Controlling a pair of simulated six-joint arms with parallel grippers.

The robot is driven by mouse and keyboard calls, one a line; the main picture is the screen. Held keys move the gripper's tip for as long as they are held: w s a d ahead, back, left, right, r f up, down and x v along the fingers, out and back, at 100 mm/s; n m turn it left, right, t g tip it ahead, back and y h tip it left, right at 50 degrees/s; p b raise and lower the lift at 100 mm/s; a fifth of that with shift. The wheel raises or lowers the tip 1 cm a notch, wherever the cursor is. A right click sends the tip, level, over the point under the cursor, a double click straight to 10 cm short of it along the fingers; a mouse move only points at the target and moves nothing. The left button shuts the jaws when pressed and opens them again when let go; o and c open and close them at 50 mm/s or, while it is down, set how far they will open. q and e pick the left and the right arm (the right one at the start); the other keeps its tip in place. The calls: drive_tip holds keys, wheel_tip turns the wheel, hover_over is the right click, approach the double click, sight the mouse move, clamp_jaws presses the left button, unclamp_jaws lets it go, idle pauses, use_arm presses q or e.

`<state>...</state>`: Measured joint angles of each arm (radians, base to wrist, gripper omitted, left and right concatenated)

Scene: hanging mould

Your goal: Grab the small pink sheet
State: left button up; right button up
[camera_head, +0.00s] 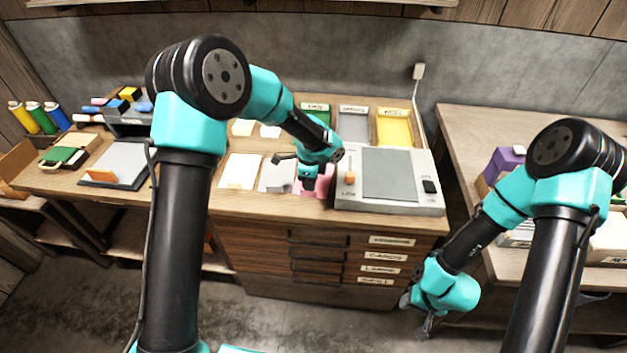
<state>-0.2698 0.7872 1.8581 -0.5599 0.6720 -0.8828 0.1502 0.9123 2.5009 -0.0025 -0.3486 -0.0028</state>
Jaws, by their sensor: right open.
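A small pink sheet (323,183) lies at the front of the wooden workbench, just left of the grey machine. My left gripper (293,168) is above it and partly covers it. I cannot tell whether its fingers touch the sheet or how far apart they are. My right gripper (420,325) hangs low in front of the drawers, over the floor, far from the sheet. It is open and holds nothing that I can see.
A grey machine (389,174) with a switch stands right of the pink sheet. White sheets (240,171) lie to its left. Trays with green, grey and yellow sheets (394,131) are behind. A second table (470,125) stands right, across a gap.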

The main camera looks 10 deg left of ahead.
use_arm(q)
drive_tip(key=shift+f, duration=2.6)
drive_tip(key=shift+d, duration=0.1)
drive_tip(key=shift+c, duration=0.2)
clamp_jaws()
